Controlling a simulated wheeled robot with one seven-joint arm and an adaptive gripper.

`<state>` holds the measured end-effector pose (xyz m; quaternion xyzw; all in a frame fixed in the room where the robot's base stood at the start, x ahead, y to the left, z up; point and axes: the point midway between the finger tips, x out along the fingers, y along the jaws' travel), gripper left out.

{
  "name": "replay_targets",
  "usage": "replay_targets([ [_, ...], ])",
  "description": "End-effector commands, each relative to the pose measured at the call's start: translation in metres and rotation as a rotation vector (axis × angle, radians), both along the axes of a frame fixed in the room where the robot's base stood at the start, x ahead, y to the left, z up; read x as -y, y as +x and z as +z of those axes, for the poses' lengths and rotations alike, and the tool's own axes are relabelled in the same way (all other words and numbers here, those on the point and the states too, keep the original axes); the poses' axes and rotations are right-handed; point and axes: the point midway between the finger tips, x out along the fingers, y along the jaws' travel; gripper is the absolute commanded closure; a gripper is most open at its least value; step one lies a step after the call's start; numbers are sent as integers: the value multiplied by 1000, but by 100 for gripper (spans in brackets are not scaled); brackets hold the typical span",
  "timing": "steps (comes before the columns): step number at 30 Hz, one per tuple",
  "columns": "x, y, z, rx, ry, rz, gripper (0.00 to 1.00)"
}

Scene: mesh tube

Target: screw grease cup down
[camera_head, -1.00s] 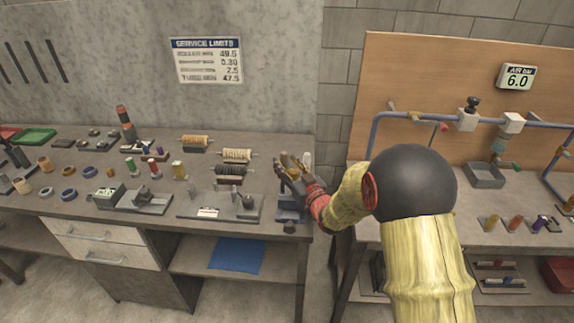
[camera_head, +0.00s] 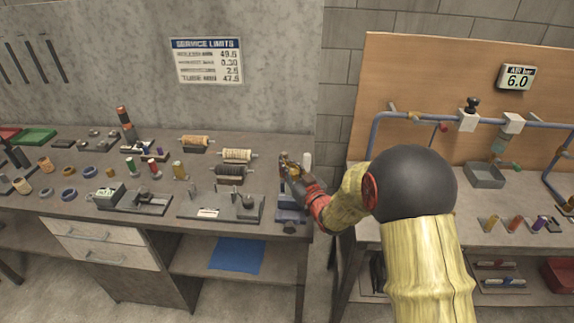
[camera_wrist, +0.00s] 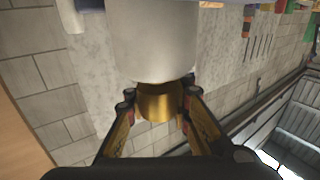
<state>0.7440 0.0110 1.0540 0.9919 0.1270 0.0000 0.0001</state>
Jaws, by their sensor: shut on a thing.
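My gripper (camera_head: 287,168) is at the right end of the left bench, above a blue-based stand (camera_head: 291,214). In the wrist view my gripper (camera_wrist: 160,98) has its two fingers on either side of a brass grease cup (camera_wrist: 160,103) and is shut on it. The cup meets the end of a wide pale cylinder (camera_wrist: 150,40), which fills the upper middle of that view. In the head view the cup is mostly hidden by the fingers. How far the cup is threaded cannot be told.
Mesh rolls on holders (camera_head: 236,156) stand just left of my gripper. A grey fixture plate (camera_head: 220,207) lies in front of them. Small rings and colored cylinders cover the bench farther left. A gap separates this bench from the right bench (camera_head: 490,205) with blue pipes.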

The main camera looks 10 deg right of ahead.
Motion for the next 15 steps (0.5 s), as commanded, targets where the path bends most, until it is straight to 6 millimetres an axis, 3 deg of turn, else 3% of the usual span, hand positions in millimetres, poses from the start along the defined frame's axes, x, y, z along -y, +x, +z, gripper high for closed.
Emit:
replay_targets([
  [15,2,0,-2,1,0,-97,100],
])
